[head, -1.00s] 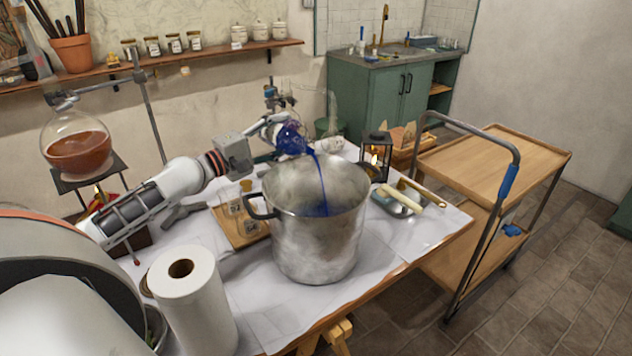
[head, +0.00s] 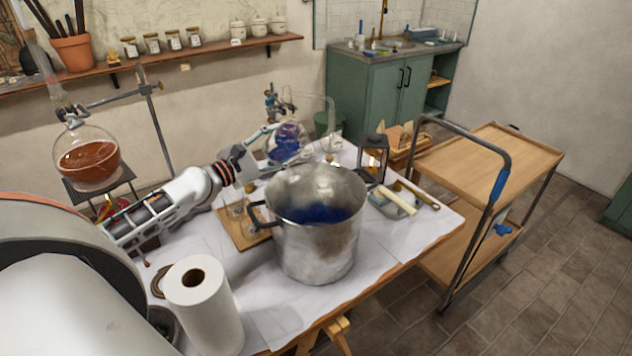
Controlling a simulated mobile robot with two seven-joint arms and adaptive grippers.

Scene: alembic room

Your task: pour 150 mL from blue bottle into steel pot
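The blue bottle (head: 284,142) is clear glass with dark blue liquid in its lower part. It looks roughly upright behind the steel pot. My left gripper (head: 283,147) reaches in from the left, its fingers on either side of the bottle, and appears shut on it. Whether the bottle's base touches anything is hidden behind the gripper and pot. The steel pot (head: 317,245) stands upright on the white-covered table, with blue liquid inside. No stream falls into it now. My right gripper is out of view.
A paper roll (head: 205,310) stands at the front left. A wooden board (head: 238,232) with small glassware lies left of the pot. A lantern (head: 373,158) and metal tray (head: 392,203) are to its right. A flask of brown liquid (head: 92,165) sits on a stand at left.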

